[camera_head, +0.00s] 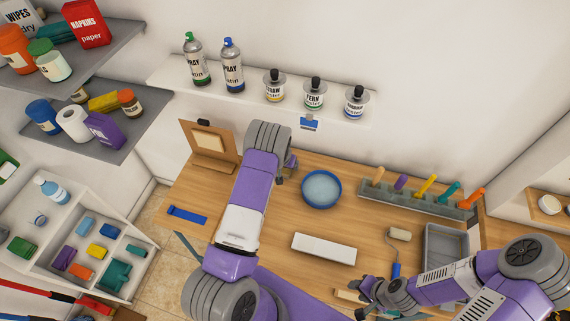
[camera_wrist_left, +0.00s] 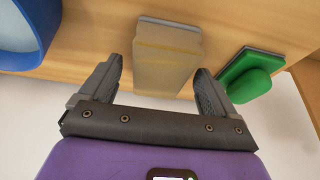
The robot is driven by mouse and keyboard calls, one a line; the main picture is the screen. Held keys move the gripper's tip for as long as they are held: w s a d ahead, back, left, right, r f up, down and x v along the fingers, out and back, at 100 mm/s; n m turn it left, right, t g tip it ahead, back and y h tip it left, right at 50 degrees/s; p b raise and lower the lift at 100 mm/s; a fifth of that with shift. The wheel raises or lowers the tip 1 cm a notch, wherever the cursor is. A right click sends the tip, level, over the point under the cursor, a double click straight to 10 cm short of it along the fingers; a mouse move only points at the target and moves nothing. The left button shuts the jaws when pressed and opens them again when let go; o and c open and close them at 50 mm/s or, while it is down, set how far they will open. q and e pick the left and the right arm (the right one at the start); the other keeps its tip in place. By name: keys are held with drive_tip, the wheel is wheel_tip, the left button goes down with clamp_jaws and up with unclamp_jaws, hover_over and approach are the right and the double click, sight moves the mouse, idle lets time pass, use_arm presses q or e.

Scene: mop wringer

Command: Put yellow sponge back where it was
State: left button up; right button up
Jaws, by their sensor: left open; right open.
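A dull yellow block with a pale grey layer, which looks like the yellow sponge (camera_wrist_left: 166,52), stands on the wooden table in the left wrist view. My left gripper (camera_wrist_left: 158,70) is open with its fingers on either side of the block, a small gap showing. In the head view my left gripper (camera_head: 286,172) is mostly hidden behind its own wrist, and the block is hidden too. My right gripper (camera_head: 368,298) is open and empty at the table's front, near the paint roller (camera_head: 397,250).
A blue bowl (camera_head: 321,188) stands right of my left gripper. A green block (camera_wrist_left: 250,78) lies close to my left gripper in the wrist view. A white block (camera_head: 323,249), a grey tray (camera_head: 446,248) and a rack of handled tools (camera_head: 420,204) are on the table (camera_head: 385,222).

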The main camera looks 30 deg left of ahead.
use_arm(q)
drive_tip(key=v, duration=1.2)
